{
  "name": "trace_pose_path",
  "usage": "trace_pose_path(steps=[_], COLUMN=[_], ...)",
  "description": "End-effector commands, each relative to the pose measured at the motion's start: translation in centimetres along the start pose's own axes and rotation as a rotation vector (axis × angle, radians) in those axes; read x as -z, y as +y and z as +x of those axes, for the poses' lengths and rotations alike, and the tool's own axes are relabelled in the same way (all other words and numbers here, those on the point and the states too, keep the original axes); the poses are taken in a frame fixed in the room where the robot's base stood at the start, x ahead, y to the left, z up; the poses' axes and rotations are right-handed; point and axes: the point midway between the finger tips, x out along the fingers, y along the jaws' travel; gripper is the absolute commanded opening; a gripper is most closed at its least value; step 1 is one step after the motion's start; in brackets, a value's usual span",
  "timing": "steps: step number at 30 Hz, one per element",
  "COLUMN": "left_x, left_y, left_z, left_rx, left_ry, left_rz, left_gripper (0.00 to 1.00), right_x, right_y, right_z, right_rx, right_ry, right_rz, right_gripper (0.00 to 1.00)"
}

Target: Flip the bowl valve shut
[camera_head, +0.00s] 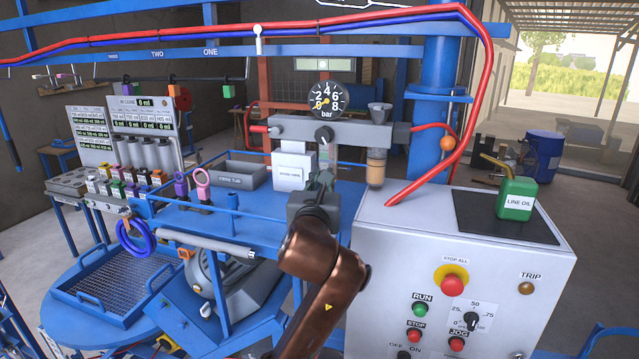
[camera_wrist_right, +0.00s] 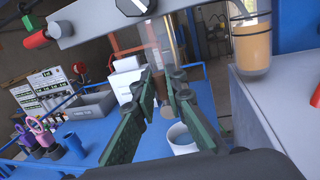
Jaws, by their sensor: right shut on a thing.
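A grey air-line unit (camera_head: 345,132) hangs over the blue bench, with a clear bowl (camera_head: 327,155) under its middle and an amber-filled bowl (camera_head: 376,168) to the right. The clear bowl also shows in the right wrist view (camera_wrist_right: 165,45). My right gripper (camera_head: 324,180) is just below the clear bowl. In the right wrist view its green fingers (camera_wrist_right: 165,80) close in at the bowl's bottom end, shut on the bowl valve. The valve is mostly hidden by the fingertips, and its position cannot be read. My left gripper is not in view.
A white cup (camera_wrist_right: 183,138) stands on the bench below the right gripper. A pressure gauge (camera_head: 326,101) tops the unit. A grey control cabinet (camera_head: 400,245) with a green oil can (camera_head: 516,200) stands at the right. A grey tub (camera_head: 241,174) sits left on the bench.

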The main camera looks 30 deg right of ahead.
Motion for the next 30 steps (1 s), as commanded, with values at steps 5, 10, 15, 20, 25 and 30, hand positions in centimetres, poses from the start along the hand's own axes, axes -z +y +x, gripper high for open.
trace_pose_path(steps=[5,10,15,20,25,30], left_x=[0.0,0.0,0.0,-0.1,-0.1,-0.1], left_y=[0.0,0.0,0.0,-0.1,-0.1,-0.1], left_z=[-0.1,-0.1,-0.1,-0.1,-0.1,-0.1], left_rx=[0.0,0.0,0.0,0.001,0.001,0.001], left_ry=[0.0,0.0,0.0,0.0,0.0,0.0], left_rz=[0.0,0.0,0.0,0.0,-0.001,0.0], left_gripper=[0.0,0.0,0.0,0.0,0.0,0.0], right_x=[0.1,0.1,0.0,0.0,0.0,-0.1], right_y=[0.0,0.0,0.0,0.0,0.0,0.1], right_z=[0.0,0.0,0.0,0.0,-1.0,-4.0], right_rx=[-0.001,0.0,0.0,0.0,0.0,-0.002], right_ry=[0.004,0.003,0.003,0.002,0.001,0.0], right_rz=[0.0,0.0,-0.001,-0.001,0.0,0.001], right_gripper=[0.0,0.22,0.29,0.29,0.29,0.29])
